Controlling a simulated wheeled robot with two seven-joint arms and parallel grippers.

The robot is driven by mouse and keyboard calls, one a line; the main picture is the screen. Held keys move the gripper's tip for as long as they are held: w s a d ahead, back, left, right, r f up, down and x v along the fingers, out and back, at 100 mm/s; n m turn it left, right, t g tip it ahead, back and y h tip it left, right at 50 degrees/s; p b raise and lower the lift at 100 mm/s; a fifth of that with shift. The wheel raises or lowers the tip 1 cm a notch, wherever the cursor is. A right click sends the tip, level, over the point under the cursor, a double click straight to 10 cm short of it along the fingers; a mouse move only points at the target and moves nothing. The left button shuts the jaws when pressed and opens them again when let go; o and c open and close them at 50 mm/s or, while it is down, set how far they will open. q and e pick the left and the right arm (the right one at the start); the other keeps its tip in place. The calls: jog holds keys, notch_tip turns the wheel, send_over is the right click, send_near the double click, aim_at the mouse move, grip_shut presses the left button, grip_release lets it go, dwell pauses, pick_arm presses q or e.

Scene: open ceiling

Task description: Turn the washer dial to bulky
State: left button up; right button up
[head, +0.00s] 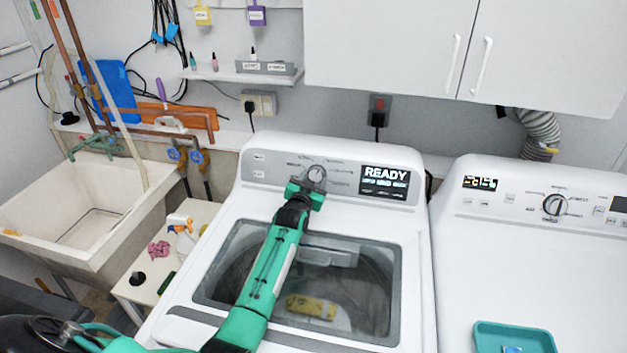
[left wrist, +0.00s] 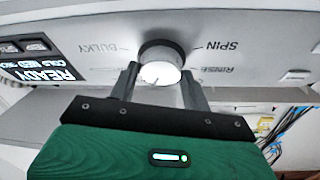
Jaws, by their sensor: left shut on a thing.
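The washer dial (head: 316,174) is a round silver knob on the grey control panel of the left white washer (head: 412,240). My left gripper (head: 307,186), on its green arm, reaches over the washer lid to the dial. In the left wrist view the dial (left wrist: 160,62) sits between the two dark fingers of my gripper (left wrist: 163,78), which are shut on it from both sides. That view is turned, with BULKY printed left of the dial, and SPIN and RINSE to its right. The dial's exact pointer direction is hard to tell. My right gripper is not in view.
A display (head: 385,182) reading READY is beside the dial. A second white machine (head: 530,260) with its own knob (head: 555,204) stands to the right, a teal tray (head: 482,342) on it. A sink (head: 40,215) is at left; cabinets (head: 400,40) hang above.

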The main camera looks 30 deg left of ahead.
pick_arm(q)
jog(key=m+h, duration=0.1)
jog(key=m, duration=0.1)
jog(key=shift+a+m, duration=0.1)
jog(key=shift+m, duration=0.2)
jog(key=m+h, duration=0.1)
jog(key=m, duration=0.2)
jog(key=shift+a+r+h, duration=0.1)
jog(key=shift+r+h, duration=0.05)
jog(key=shift+h, duration=0.15)
jog(key=shift+m+g+h+p, duration=0.35)
jog(key=shift+m+p, duration=0.2)
jog(key=shift+m, duration=0.65)
jog(key=m+g+p, duration=0.1)
jog(key=m, duration=0.2)
jog(key=shift+r+h+p, duration=0.2)
jog(key=shift+h+p, duration=0.1)
jog(key=shift+h, duration=0.05)
jog(key=m+p, duration=0.2)
jog(key=shift+a+r+m+g+h, duration=0.1)
jog(key=shift+r+m+g+h, duration=0.05)
jog(key=shift+m+g+h, duration=0.2)
jog(key=m+g+p, duration=0.1)
jog(key=m+p, duration=0.3)
jog(key=shift+g, duration=0.3)
jog(key=shift+m+p, duration=0.55)
jog(key=shift+p, duration=0.2)
jog(key=shift+m+p, duration=0.4)
jog(key=shift+f, duration=0.25)
